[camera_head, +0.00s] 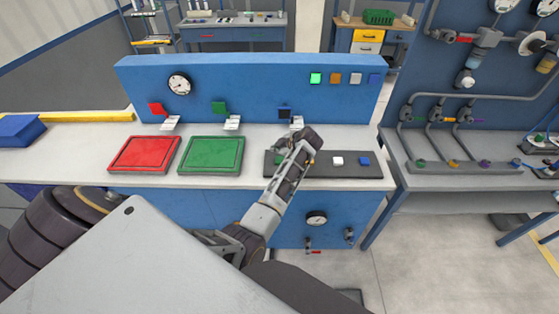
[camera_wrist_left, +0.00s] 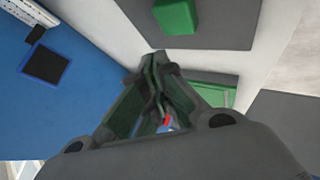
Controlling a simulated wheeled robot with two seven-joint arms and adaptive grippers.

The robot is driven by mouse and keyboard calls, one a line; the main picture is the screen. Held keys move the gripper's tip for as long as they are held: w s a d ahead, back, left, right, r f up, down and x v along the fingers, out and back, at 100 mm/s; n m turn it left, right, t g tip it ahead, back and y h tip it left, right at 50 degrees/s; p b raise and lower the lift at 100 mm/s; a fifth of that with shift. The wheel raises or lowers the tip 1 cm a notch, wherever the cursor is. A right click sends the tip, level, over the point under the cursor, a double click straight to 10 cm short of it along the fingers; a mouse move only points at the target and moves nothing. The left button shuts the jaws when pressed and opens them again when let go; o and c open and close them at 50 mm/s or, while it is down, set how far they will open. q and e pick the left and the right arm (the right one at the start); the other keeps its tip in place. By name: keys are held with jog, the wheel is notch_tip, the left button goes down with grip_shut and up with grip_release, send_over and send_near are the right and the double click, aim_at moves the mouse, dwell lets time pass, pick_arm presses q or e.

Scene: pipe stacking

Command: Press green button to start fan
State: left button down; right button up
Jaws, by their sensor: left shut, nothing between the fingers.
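The green button (camera_wrist_left: 176,16) sits on a dark grey button panel (camera_wrist_left: 232,22), at the top of the left wrist view. In the head view the panel (camera_head: 350,174) lies on the bench, with a white button (camera_head: 337,160) and a blue button (camera_head: 364,160) to the right of my gripper. My left gripper (camera_head: 312,138) is over the panel's left part and largely hides the green button there. In the wrist view its fingertips (camera_wrist_left: 155,62) are together and empty, below the green button in the picture and apart from it there. My right gripper is not in view.
A red tray (camera_head: 143,154) and a green tray (camera_head: 211,155) lie left of the panel. A blue upright board (camera_head: 250,90) with a gauge, coloured squares and indicator lights stands behind. A pipe bench (camera_head: 470,168) stands at the right.

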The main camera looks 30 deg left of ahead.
aim_at(278, 161)
pick_arm(q)
jog(key=shift+r+p, duration=0.95)
jog(key=shift+r, duration=0.7)
